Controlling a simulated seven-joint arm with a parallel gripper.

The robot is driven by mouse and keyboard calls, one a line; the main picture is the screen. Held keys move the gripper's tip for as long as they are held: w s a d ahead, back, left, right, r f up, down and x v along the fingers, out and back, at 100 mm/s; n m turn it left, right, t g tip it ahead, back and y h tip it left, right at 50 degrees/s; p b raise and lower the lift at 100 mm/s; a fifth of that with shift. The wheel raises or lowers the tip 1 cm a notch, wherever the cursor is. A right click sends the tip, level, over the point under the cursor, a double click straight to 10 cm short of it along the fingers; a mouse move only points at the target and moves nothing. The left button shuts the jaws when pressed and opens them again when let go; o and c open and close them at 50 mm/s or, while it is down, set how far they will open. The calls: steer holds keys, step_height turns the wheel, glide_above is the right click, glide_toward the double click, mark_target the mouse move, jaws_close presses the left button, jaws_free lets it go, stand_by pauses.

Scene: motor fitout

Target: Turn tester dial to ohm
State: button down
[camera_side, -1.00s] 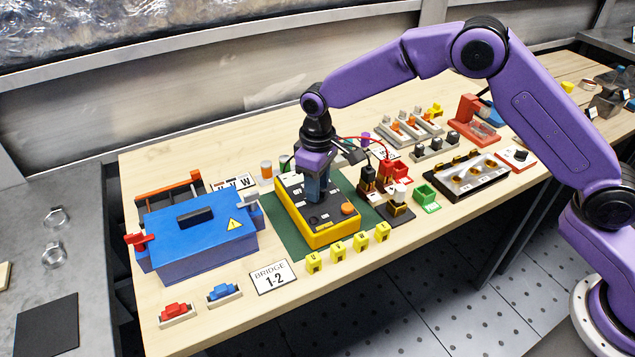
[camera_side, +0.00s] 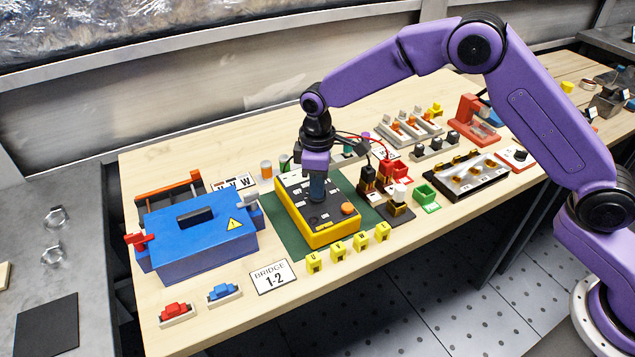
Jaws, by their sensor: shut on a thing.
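The yellow tester (camera_side: 318,234) with a dark top face lies on a green mat (camera_side: 272,233) in the middle of the bench. An orange round knob (camera_side: 348,208) sits near its right corner. My gripper (camera_side: 318,196) points straight down over the middle of the tester's top. It is shut on the tester dial, which the fingers hide. The dial's pointer and the ohm mark are too small or covered to read.
A blue box (camera_side: 200,235) with a warning sign stands left of the tester. Several yellow tags (camera_side: 338,249) line its front side. Black and red probe holders (camera_side: 370,180) with a red cable stand close on the right. A "BRIDGE 1-2" card (camera_side: 272,277) lies at the front.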

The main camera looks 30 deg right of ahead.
steer(key=shift+n, duration=1.3)
steer(key=c, duration=1.2)
jaws_free()
steer(key=shift+r, duration=0.1)
step_height(320, 180, up, 17)
steer(key=shift+r, duration=0.15)
steer(key=shift+s, duration=0.1)
steer(key=shift+m, duration=0.5)
steer(key=s+d+f, duration=0.1)
steer(key=s+d, duration=0.5)
steer(key=s, duration=0.5)
steer(key=s+d+f, duration=0.2)
steer(key=s+d, duration=0.5)
steer(key=s, duration=0.5)
steer(key=s+d+f, duration=0.2)
steer(key=s+d, duration=0.5)
steer(key=s, duration=0.5)
steer(key=shift+s+d+f, duration=0.1)
steer(key=shift+f, duration=0.05)
